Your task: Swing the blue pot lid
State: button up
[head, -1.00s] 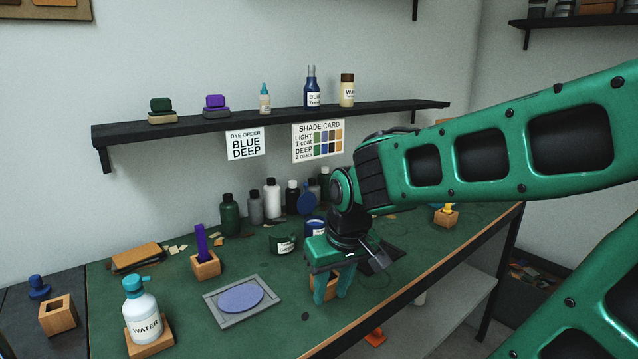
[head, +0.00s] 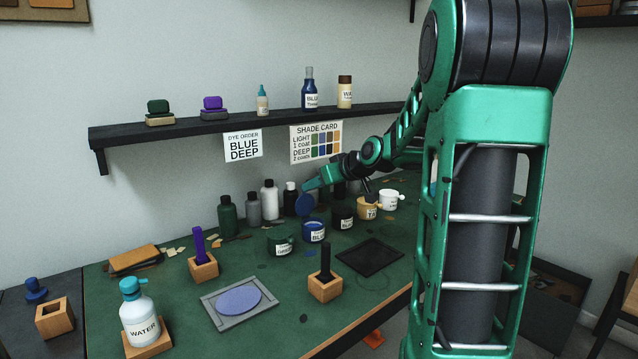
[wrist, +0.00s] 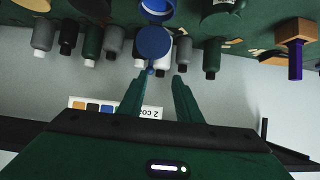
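The blue pot (head: 314,235) stands open on the green bench. Its round blue lid (head: 305,204) is swung up, standing nearly upright at the pot's back edge. The wrist view, upside down, shows the lid (wrist: 154,42) with a small tab at its edge, and the pot (wrist: 157,8) beyond. My gripper (head: 310,186) is just above the lid's upper edge. In the wrist view my gripper's two green fingers (wrist: 163,78) are apart, with nothing between them; the tab is close ahead of the tips. Whether a finger touches it, I cannot tell.
A green pot (head: 281,244), a black pot (head: 343,217), a yellow pot (head: 368,208) and a white pot (head: 391,200) flank the blue one. Bottles (head: 269,199) stand behind, under a shelf (head: 240,122). A stamp block (head: 325,286) stands in front.

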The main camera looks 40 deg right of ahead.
jog(key=d, duration=0.2)
send_over(304, 200)
jog(key=s, duration=0.2)
jog(key=f, duration=0.3)
jog(key=shift+w+d, duration=0.2)
jog(key=shift+w+f, duration=0.1)
jog(key=shift+w, duration=0.2)
jog(key=shift+c, duration=0.7)
jog(key=c, duration=0.6)
